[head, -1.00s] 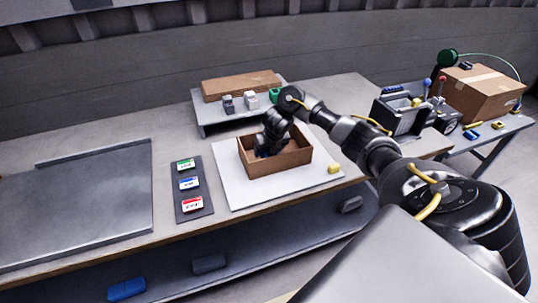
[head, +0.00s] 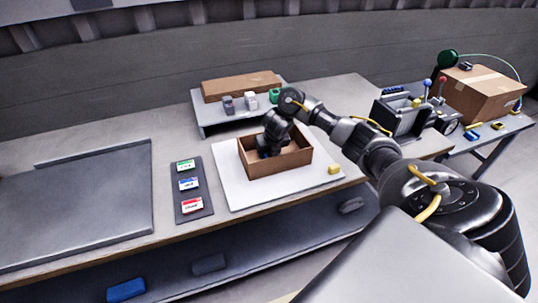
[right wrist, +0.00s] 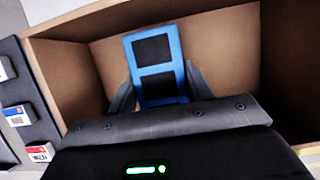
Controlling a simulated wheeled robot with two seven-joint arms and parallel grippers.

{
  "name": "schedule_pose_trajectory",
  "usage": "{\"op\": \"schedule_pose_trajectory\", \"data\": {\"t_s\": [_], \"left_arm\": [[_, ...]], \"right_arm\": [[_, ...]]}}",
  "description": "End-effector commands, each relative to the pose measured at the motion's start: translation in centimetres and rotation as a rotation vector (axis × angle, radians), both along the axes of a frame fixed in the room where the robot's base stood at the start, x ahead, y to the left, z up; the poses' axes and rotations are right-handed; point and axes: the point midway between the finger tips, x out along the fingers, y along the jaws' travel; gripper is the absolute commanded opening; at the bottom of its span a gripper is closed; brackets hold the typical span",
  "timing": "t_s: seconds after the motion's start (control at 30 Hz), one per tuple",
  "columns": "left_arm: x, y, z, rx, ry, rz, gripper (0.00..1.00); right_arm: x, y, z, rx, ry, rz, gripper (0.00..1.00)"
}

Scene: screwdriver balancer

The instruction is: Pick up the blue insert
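The blue insert (right wrist: 155,62), a blue frame with two dark windows, is inside the brown box (head: 283,177) on the white mat (head: 240,195). In the right wrist view it stands out between the two fingers of my right gripper (right wrist: 160,72), which press close along both its sides. In the head view my right gripper (head: 268,150) reaches down into the box, and the insert mostly hides behind it. My left gripper is not in view.
The box walls surround my right gripper closely. A yellow block (head: 334,170) lies right of the box. A dark panel with coloured labels (head: 189,184) lies to its left. A low shelf (head: 215,117) with small blocks stands behind. The grey tray (head: 100,215) at the left is bare.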

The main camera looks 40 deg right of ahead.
Motion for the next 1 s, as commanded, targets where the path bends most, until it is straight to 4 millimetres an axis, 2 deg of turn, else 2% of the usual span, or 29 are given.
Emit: {"op": "schedule_pose_trajectory", "data": {"t_s": [0.03, 0.13, 0.47, 1.0], "left_arm": [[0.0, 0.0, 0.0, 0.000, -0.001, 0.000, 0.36], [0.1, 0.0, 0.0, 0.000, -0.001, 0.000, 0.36], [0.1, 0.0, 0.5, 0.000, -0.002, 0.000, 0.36], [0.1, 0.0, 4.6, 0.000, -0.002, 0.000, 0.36]], "right_arm": [[0.0, 0.0, 0.0, 0.000, 0.000, 0.000, 0.39], [0.0, 0.0, 0.0, 0.000, 0.000, 0.000, 0.28], [0.0, 0.0, 0.7, 0.001, -0.001, -0.001, 0.28], [0.1, -0.1, 9.1, -0.002, -0.003, 0.000, 0.28]]}}
